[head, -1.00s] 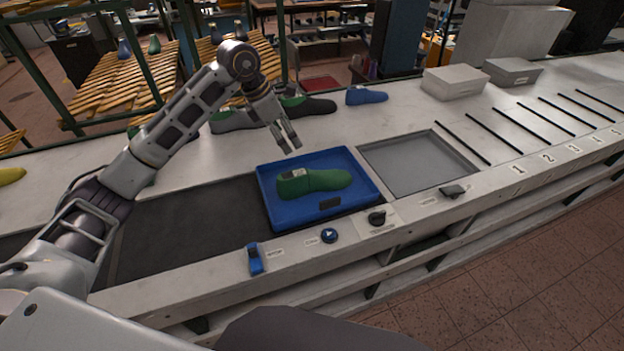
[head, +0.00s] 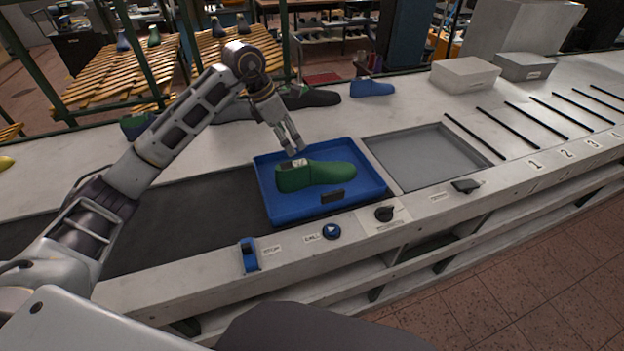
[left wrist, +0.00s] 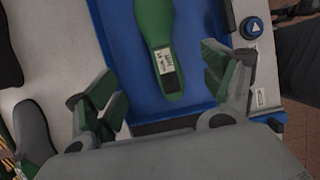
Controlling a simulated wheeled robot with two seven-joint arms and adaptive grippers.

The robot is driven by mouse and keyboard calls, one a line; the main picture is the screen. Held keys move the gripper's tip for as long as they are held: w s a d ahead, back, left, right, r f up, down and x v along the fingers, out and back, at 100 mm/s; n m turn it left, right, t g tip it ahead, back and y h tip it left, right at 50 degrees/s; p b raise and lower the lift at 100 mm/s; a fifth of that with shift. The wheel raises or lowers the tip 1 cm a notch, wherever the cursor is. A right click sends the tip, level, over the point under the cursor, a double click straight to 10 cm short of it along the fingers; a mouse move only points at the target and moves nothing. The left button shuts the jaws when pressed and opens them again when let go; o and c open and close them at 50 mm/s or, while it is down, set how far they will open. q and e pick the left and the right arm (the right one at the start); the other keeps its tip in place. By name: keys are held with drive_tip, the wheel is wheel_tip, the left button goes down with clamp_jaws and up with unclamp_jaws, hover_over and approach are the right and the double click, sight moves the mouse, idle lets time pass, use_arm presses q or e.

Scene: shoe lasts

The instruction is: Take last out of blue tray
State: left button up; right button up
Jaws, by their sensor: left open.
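A green last (head: 316,174) lies in the blue tray (head: 270,208), with its label end to the left. In the left wrist view the last (left wrist: 157,25) shows a white label and a dark patch near its end, over the blue tray (left wrist: 122,60). My left gripper (head: 294,150) is open and empty, just above the label end of the last. In the left wrist view its two fingers (left wrist: 160,90) stand wide apart on either side of the last, with the label end between them. The right gripper is not in view.
A grey recessed plate (head: 430,160) lies right of the tray. A dark belt (head: 190,215) lies left. Front-edge controls include a blue switch (head: 249,254) and round button (head: 331,231).

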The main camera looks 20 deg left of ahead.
sight(304, 161)
use_arm(q)
drive_tip(key=shift+f+b, duration=0.5)
drive_tip(key=shift+f, duration=0.3)
drive_tip(key=shift+d+f, duration=0.1)
drive_tip(key=shift+f, duration=0.05)
drive_tip(key=x, duration=0.6)
drive_tip(key=shift+w+d+f, duration=0.15)
drive_tip(key=shift+d+f, duration=0.05)
drive_tip(key=shift+f, duration=0.05)
drive_tip(key=shift+p+x, duration=0.3)
drive_tip(key=shift+x, duration=0.5)
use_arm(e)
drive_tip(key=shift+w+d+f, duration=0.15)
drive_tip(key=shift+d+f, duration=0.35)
use_arm(q)
drive_tip(key=shift+f, duration=0.1)
